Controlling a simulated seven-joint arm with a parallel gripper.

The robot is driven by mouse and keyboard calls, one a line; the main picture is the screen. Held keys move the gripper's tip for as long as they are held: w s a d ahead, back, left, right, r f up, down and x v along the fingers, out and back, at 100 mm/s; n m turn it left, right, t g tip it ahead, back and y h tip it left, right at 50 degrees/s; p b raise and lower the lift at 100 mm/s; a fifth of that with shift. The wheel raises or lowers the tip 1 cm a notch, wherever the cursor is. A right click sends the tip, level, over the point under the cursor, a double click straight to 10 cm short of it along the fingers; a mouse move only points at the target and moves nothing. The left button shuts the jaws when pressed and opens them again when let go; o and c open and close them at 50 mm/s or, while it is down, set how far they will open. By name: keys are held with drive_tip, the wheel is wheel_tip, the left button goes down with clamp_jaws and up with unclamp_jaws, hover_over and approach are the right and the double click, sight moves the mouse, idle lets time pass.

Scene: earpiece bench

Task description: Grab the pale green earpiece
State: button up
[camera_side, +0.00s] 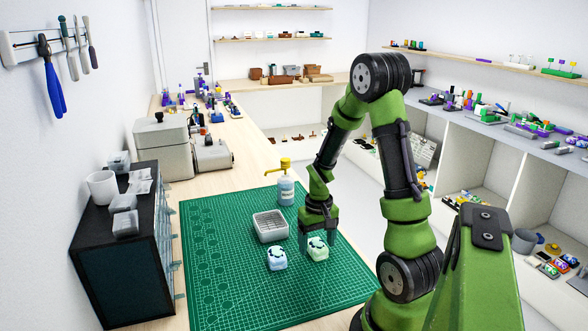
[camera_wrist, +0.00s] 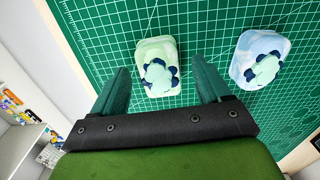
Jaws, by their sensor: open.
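The pale green earpiece (camera_side: 318,252) lies on the green cutting mat (camera_side: 225,300), beneath my gripper (camera_side: 319,232). In the wrist view the earpiece (camera_wrist: 150,50) is a rounded, pale green body with dark blue parts and a mint piece on its top. My gripper (camera_wrist: 162,82) is open there, with one finger on each side of the near end of the earpiece and gaps on both sides. Most of the earpiece lies beyond the fingertips in that picture. I cannot tell how high the fingertips are above the mat. Nothing is held.
A similar pale blue earpiece (camera_side: 277,260) lies just left of the green one; in the wrist view (camera_wrist: 262,50) it is at right. A grey tray (camera_side: 270,228) and a yellow-topped pump bottle (camera_side: 286,190) stand behind. The mat's front left is clear.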

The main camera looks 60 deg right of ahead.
drive_tip(key=shift+f, duration=0.25)
drive_tip(key=c, duration=1.2)
drive_tip(key=shift+o, duration=0.2)
drive_tip(key=shift+r, duration=0.1)
